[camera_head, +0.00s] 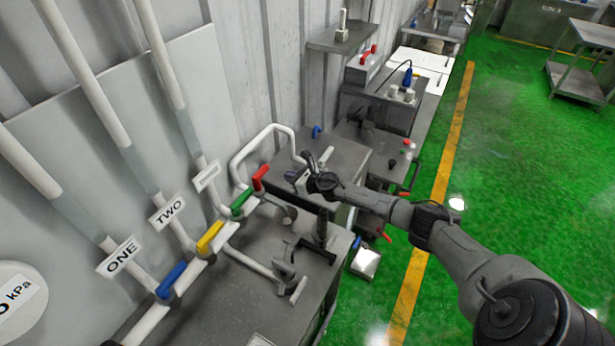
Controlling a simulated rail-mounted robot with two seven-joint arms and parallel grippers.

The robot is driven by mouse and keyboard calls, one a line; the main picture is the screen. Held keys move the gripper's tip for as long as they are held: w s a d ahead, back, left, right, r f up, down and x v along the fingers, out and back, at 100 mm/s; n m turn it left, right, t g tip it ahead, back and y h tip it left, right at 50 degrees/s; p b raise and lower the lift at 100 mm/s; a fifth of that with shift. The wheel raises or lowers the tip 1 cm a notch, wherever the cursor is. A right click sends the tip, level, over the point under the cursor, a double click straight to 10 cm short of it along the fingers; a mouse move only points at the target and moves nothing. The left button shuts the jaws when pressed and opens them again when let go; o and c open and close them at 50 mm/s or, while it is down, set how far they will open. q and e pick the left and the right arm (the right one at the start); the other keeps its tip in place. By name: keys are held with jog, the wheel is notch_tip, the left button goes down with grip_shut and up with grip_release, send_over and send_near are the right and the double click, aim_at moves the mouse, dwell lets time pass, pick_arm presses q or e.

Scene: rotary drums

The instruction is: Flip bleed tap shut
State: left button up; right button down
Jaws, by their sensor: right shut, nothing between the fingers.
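A row of lever taps sits on the white pipework: a blue lever (173,280), a yellow lever (209,238), a green lever (242,202) and a red lever (260,178). No label shows which of them is the bleed tap. My right arm comes in from the lower right. Its gripper (303,172) is shut and empty, over the grey cabinet to the right of the red lever, apart from it. A white pipe loop (262,137) rises behind the levers. My left gripper does not show.
Signs ONE (121,257) and TWO (168,212) hang on the pipes. A dark clamp-like fitting (287,262) stands on the bench, near my right arm. A pressure gauge (18,303) is at the lower left.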

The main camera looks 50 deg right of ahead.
jog(key=v, duration=0.6)
jog(key=shift+d, duration=0.25)
jog(key=shift+s, duration=0.15)
dwell(0.3)
